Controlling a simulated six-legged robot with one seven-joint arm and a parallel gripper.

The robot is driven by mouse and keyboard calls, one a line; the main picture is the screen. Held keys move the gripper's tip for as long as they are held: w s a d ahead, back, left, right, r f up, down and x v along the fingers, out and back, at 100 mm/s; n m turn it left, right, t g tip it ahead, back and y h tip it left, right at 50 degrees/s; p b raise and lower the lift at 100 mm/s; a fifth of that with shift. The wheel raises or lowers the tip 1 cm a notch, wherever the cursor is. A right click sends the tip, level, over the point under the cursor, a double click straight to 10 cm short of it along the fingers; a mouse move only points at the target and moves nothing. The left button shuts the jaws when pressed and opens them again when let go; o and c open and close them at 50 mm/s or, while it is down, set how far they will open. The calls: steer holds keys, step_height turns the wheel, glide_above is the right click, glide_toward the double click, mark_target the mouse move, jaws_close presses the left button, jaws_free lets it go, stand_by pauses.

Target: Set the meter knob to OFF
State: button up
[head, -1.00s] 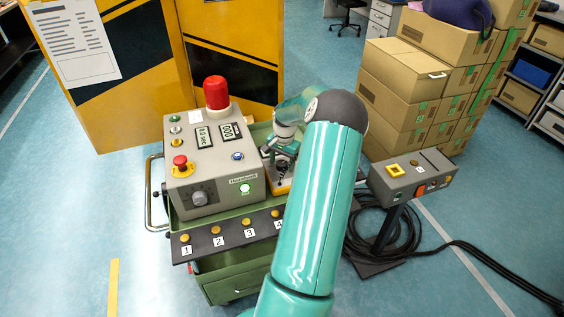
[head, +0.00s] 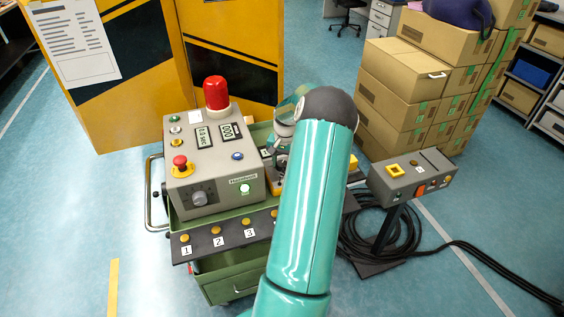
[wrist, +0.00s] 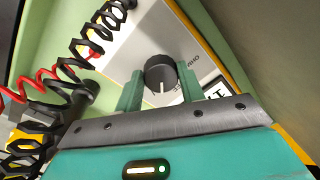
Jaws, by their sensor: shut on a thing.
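The meter is a grey-white face with a yellow edge (wrist: 118,52) in the wrist view. Its round black knob (wrist: 160,71) has a white pointer mark directed toward the bottom of the picture, near my gripper. My gripper (wrist: 159,84) has its two green fingers on either side of the knob and is shut on it. Lettering reading "OHM" shows upside down beside the knob; I cannot make out an OFF mark. In the head view the meter's yellow edge (head: 277,189) shows beside my arm, which hides the knob and my fingertips.
Coiled red (wrist: 35,85) and black (wrist: 75,50) leads lie left of the meter in the wrist view. A grey control box (head: 215,160) with a red beacon (head: 216,93) stands on the green cart (head: 232,283). A pedestal box (head: 412,178) and cables are at right.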

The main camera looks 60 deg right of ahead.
mark_target(285, 163)
steer(key=n, duration=0.4)
steer(key=shift+d+n, duration=0.1)
steer(key=shift+n, duration=2.1)
steer(key=shift+s, duration=0.1)
steer(key=o, duration=1)
steer(key=shift+c, duration=0.2)
step_height(285, 163, up, 14)
steer(key=shift+s+d, duration=0.2)
steer(key=shift+d, duration=0.2)
steer(key=shift+f, duration=0.1)
